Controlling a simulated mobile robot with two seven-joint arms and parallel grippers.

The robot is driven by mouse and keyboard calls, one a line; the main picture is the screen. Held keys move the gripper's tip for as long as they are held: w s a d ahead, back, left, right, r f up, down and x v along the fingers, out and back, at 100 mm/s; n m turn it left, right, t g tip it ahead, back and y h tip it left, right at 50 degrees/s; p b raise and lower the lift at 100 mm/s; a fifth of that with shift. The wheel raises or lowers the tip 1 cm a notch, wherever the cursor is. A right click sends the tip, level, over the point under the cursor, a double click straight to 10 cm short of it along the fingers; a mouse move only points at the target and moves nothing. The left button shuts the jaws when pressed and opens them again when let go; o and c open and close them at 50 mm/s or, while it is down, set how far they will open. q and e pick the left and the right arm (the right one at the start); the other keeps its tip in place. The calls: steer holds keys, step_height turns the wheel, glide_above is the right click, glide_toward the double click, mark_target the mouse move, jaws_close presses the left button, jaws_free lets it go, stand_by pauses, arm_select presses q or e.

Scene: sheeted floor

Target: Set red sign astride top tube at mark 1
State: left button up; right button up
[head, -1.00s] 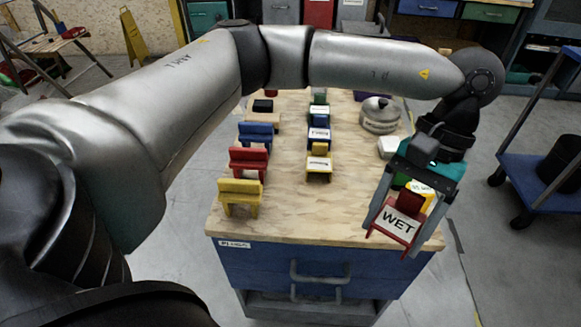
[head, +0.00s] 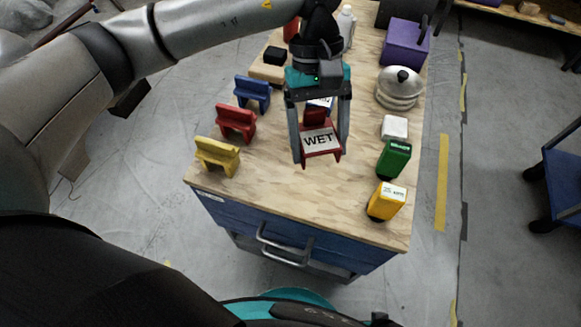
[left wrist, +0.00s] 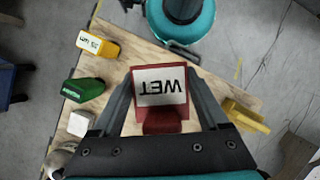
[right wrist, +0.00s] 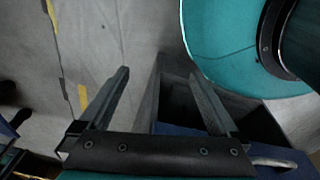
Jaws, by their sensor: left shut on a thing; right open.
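The red sign (head: 318,143) has a white panel reading WET and is in my left gripper (head: 320,155), between its two fingers. I see it above the middle of the wooden table top. In the left wrist view the sign (left wrist: 161,87) sits between the fingers of my left gripper (left wrist: 160,78), its lettering upside down. My right gripper (right wrist: 158,74) shows in the right wrist view, open and empty, with floor and a drawer unit beyond. I cannot make out a top tube or a mark 1 in any view.
Yellow (head: 217,156), red (head: 236,123) and blue (head: 253,93) stands line the table's left side. A yellow block (head: 386,201), green block (head: 394,158), white block (head: 394,128), lidded pot (head: 398,92) and purple box (head: 404,43) line the right. The front middle is clear.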

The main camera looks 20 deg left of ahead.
arm_select(q)
steer(key=a+r+n+t+p, duration=0.1)
steer(key=n+p, duration=0.1)
steer(key=n, duration=0.1)
steer(key=a+r+n+t+h+p, duration=0.1)
steer(key=r+n+p, duration=0.1)
steer(key=n+p, duration=0.1)
steer(key=a+r+n+t+h+p, duration=0.1)
steer(key=r+n+p, duration=0.1)
steer(key=n, duration=0.2)
steer(key=shift+w+a+n+p, duration=0.1)
steer(key=shift+w+n+p, duration=0.2)
steer(key=shift+w, duration=0.1)
steer(key=shift+w+a+n+t, duration=0.1)
steer(key=shift+a+n+t, duration=0.3)
steer(key=shift+n, duration=0.2)
steer(key=b, duration=0.3)
glide_above(302, 186)
steer(key=a, duration=0.2)
steer(key=f, duration=1.5)
steer(key=shift+d+f, duration=0.25)
steer(key=shift+f, duration=2.2)
arm_select(e)
steer(key=s, duration=0.9)
steer(key=shift+s+d+r+g, duration=0.2)
steer(key=shift+d+r+g, duration=0.15)
steer(key=shift+d+g, duration=0.1)
